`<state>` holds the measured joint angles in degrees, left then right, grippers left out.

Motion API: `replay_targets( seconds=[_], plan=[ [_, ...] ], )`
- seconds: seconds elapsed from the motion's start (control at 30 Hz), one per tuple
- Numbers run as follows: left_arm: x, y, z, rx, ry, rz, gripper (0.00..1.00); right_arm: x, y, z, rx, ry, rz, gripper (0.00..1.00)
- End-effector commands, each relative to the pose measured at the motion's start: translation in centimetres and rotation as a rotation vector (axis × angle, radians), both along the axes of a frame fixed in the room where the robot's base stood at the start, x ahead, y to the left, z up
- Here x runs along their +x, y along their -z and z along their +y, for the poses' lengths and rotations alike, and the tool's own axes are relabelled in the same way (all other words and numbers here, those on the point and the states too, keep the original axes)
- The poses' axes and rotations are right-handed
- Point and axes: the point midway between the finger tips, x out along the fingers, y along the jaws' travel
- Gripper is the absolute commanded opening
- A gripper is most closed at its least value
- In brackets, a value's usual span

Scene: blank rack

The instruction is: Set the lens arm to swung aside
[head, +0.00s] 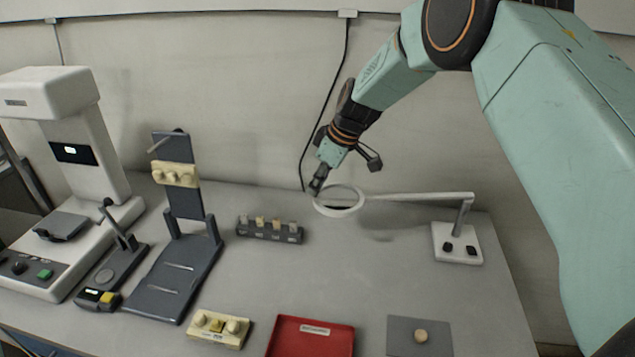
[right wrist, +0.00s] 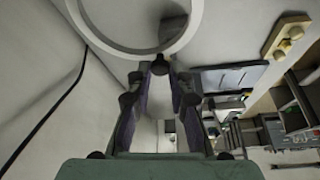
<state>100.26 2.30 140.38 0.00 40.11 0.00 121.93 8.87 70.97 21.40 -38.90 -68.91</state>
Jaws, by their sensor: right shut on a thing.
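The lens arm (head: 415,196) is a thin white bar reaching left from a post on a white base (head: 457,252) at the table's right side. At its left end is a white ring lens (head: 341,211), which hangs over the table. My right gripper (head: 317,186) is at the ring's left edge, shut on a small dark knob on the rim. In the right wrist view the knob (right wrist: 160,66) sits between the fingertips, with the ring (right wrist: 135,50) just beyond. My left gripper is not in view.
A dark rack of small blocks (head: 270,232) stands left of the ring. A dark stand (head: 175,275) and a white machine (head: 75,170) are farther left. A red tray (head: 290,340) and a grey pad (head: 400,340) lie at the front. The table's middle is clear.

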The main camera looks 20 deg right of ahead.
Motion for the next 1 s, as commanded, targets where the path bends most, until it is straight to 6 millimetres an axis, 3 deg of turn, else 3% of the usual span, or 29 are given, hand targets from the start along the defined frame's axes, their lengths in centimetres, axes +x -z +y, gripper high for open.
replay_targets(
  seconds=[0.03,0.07,0.3,0.67,1.0],
  plan=[
    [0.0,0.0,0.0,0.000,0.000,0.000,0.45,0.0,0.1,-0.1,-0.001,0.000,0.002,0.00],
    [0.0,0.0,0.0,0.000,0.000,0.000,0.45,0.0,0.1,-0.1,-0.001,0.000,0.002,0.21],
    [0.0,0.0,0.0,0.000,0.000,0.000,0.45,0.0,0.1,-0.1,0.000,0.000,0.001,0.41],
    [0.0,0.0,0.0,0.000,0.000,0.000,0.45,0.0,-0.4,-0.1,0.001,0.000,-0.001,0.42],
    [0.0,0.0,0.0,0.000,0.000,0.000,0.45,-1.6,-6.0,-1.7,0.001,0.000,-0.003,0.42]
  ],
)
